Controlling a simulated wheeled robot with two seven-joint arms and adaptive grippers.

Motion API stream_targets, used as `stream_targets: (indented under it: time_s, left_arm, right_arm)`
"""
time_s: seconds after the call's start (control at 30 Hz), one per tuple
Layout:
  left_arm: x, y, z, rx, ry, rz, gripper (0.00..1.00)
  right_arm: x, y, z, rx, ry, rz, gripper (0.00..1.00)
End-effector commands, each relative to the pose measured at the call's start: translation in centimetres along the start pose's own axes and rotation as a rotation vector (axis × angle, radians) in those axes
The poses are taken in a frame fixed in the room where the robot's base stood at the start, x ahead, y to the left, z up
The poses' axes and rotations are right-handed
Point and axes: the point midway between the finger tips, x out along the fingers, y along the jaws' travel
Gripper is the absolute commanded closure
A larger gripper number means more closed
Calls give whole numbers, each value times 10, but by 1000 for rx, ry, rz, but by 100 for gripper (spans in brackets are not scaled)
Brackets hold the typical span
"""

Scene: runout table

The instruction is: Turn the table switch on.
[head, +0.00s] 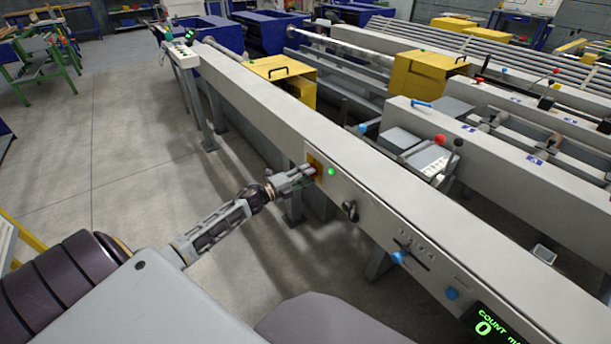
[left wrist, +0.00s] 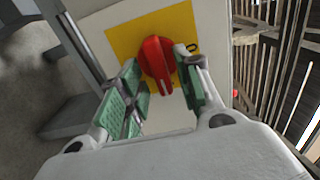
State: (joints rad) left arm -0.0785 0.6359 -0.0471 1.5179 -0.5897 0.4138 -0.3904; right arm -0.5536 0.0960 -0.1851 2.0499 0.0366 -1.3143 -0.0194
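The table switch is a red rotary knob (left wrist: 157,62) on a yellow plate (left wrist: 125,42), fixed to the side of the long grey table beam (head: 262,118). In the left wrist view the knob's handle runs nearly up and down, with a pale mark at its lower end. In the head view the yellow plate (head: 315,161) is partly covered by my left gripper (head: 309,173). In the left wrist view my left gripper (left wrist: 162,82) is open, its green-padded fingers on either side of the knob. Whether they touch it I cannot tell. My right gripper is not in view.
A green lamp (head: 331,171) glows right of the switch. A black knob (head: 350,210), blue knobs (head: 398,257) and a count display (head: 487,327) sit further along the beam. Yellow covers (head: 283,78) and rails lie behind.

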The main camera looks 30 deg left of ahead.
Motion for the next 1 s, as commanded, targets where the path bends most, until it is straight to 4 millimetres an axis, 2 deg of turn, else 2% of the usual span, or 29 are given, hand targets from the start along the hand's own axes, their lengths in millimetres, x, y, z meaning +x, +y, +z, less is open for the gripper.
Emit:
stream_targets:
  time_s: [0.47,1.0]
  left_arm:
    - [-3,-1,1,-1,-2,-2,64]
    - [-39,0,1,-1,-2,0,64]
  right_arm:
    - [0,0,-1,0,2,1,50]
    - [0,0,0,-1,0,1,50]
